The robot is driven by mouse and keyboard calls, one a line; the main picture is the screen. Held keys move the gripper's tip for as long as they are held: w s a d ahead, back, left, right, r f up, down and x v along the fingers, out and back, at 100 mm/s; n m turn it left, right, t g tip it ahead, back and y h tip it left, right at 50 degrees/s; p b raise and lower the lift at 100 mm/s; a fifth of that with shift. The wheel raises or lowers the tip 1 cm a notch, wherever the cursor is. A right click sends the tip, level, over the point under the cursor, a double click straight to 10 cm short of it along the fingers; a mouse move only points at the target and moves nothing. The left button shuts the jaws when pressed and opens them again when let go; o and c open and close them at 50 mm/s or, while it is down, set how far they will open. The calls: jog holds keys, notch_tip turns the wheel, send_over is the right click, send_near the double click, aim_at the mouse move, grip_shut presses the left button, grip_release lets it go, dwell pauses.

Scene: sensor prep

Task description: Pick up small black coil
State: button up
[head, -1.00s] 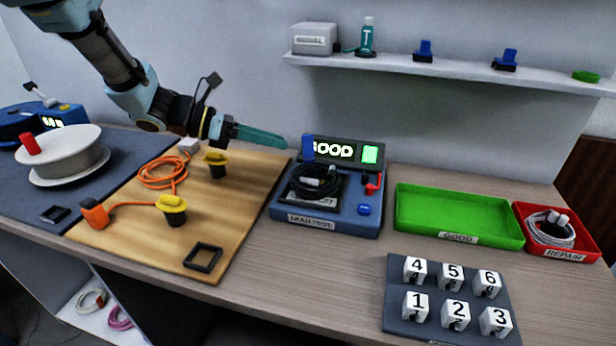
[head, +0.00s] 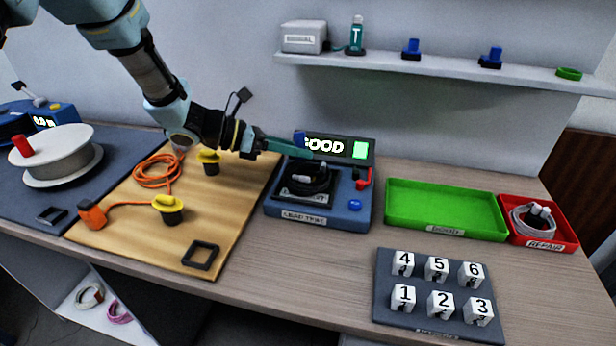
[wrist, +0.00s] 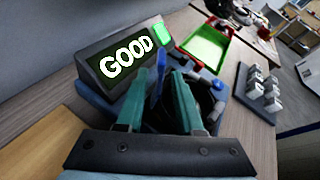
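The small black coil (head: 305,183) lies on top of the blue lead tester (head: 350,207), with a pale plug end showing in it. My gripper (head: 308,154) has long teal fingers and reaches in from the left, above the back of the coil and apart from it. In the wrist view my gripper (wrist: 160,82) shows its two fingers spread with a gap between them, and nothing is clearly held. Dark loops of the coil (wrist: 203,95) show beside the right finger; the fingers hide the rest.
The tester's display (head: 325,146) reads GOOD and stands close behind my fingers, beside a blue upright part (head: 299,139). A red clip (head: 363,180) is to the right. An empty green tray (head: 445,207) and a red tray (head: 560,243) holding a pale coil stand farther right.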

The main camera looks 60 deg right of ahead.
grip_shut()
dwell(1.2)
